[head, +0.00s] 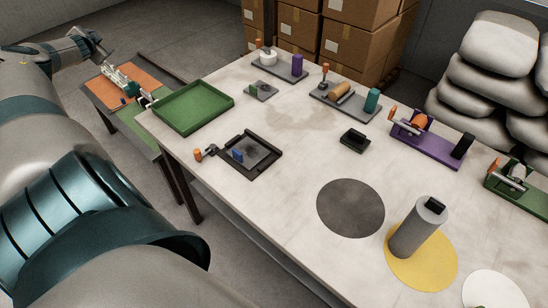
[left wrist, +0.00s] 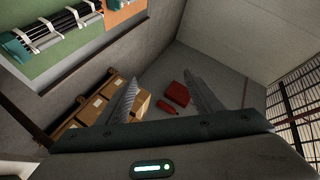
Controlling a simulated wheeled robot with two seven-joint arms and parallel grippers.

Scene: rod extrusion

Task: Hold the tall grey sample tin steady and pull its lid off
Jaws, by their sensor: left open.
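The tall grey sample tin (head: 413,236) stands upright on a yellow round mat (head: 437,272) near the front right of the table in the head view. My left gripper (head: 104,51) is far from the tin, at the upper left over the side bench. In the left wrist view its two fingers (left wrist: 163,88) are spread apart with nothing between them. The tin does not show in that view. My right gripper is not in view.
A dark grey disc (head: 350,208) lies left of the tin, and a white disc (head: 492,291) lies at the lower right. A green tray (head: 193,107), a black tray (head: 270,168) and several small fixtures stand farther back. The table around the dark disc is clear.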

